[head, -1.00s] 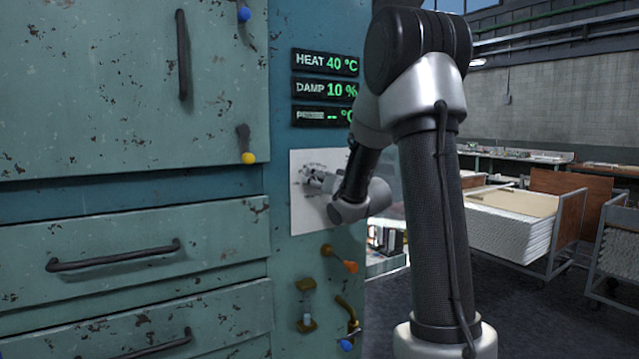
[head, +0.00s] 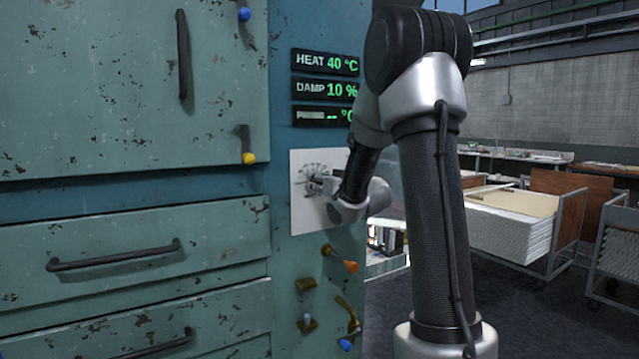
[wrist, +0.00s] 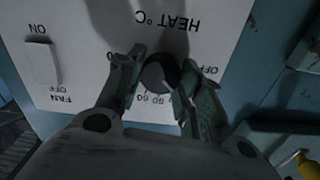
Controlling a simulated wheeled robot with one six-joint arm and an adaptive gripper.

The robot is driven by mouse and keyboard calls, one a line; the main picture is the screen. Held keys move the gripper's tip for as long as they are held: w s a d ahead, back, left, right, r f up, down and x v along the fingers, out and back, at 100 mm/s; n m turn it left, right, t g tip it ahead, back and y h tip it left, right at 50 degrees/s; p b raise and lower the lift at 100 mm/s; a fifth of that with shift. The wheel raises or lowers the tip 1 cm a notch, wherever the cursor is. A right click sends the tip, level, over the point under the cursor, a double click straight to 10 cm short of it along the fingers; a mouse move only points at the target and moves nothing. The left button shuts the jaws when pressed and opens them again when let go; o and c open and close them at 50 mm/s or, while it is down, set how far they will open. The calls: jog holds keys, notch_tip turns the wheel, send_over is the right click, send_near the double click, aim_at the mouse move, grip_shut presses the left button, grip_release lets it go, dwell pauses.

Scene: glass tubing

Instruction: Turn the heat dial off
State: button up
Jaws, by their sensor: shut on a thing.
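The heat dial (wrist: 157,77) is a dark round knob on a white panel (wrist: 85,30), under upside-down "HEAT °C" lettering in the wrist view. An OFF mark shows near my right-hand finger, and scale numbers show below the knob. My gripper (wrist: 160,64) is shut on the dial, one finger on each side. In the head view my gripper (head: 319,184) is at the white panel (head: 305,222), and my wrist covers much of it; the dial is hidden there. The heat display (head: 327,62) reads 40 °C. The dial's pointer cannot be made out.
A white fan switch (wrist: 42,62) is beside the dial. Below the panel, an orange-tipped lever (head: 341,260) and a blue-tipped brass handle (head: 348,320) stick out. A drawer handle (head: 115,256) is to the left. Carts (head: 530,220) stand at the right, well clear.

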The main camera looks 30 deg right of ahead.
jog(key=n, duration=0.9)
jog(key=shift+a, duration=0.1)
jog(key=shift+n, duration=0.4)
jog(key=o, duration=1)
jog(key=s, duration=0.7)
jog(key=shift+s, duration=0.3)
